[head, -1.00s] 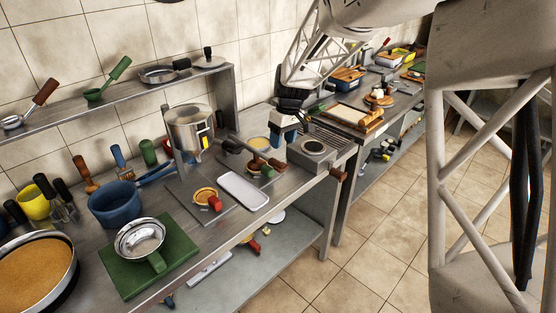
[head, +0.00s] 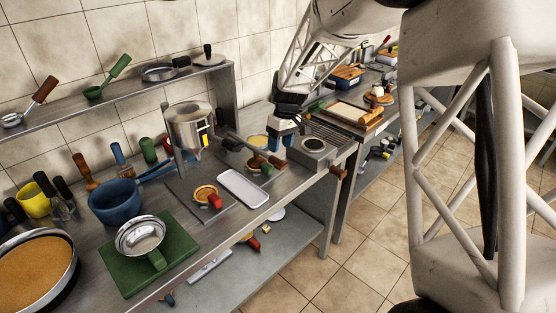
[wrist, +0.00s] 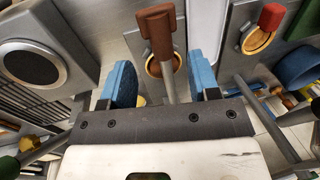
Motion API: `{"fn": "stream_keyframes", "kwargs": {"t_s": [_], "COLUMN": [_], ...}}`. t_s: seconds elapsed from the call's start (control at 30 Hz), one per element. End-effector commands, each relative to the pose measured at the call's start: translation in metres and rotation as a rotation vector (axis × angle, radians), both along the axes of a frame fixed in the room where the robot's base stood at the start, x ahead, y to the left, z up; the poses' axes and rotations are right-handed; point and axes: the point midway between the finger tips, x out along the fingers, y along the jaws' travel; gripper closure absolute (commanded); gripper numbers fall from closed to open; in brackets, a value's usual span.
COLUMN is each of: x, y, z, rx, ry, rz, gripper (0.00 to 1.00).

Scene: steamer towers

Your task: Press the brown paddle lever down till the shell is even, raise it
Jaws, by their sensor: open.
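In the wrist view the brown paddle (wrist: 158,36) lies between my two blue fingers with gaps at both sides. A golden round shell (wrist: 177,62) shows partly behind the lever rod; whether it is even is hidden. My gripper (head: 282,139) is open just above and beside the paddle; in the wrist view its fingers (wrist: 160,80) straddle the rod without gripping it.
A red-handled round shell (head: 206,193) and a white tray (head: 243,188) lie to the left. A grey box with a round dark plate (head: 314,146) stands close on the right. A metal pot (head: 188,128) stands behind.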

Motion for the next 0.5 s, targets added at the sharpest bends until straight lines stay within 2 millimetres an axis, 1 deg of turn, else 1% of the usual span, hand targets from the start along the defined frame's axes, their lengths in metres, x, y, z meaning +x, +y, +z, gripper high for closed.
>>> {"fn": "stream_keyframes", "kwargs": {"t_s": [0.3, 0.5], "x": [-0.006, -0.008], "y": [0.006, 0.008], "z": [-0.038, -0.054], "rx": [0.0, 0.001], "ry": [0.001, 0.001], "rz": [0.0, 0.0], "gripper": [0.44, 0.44]}}
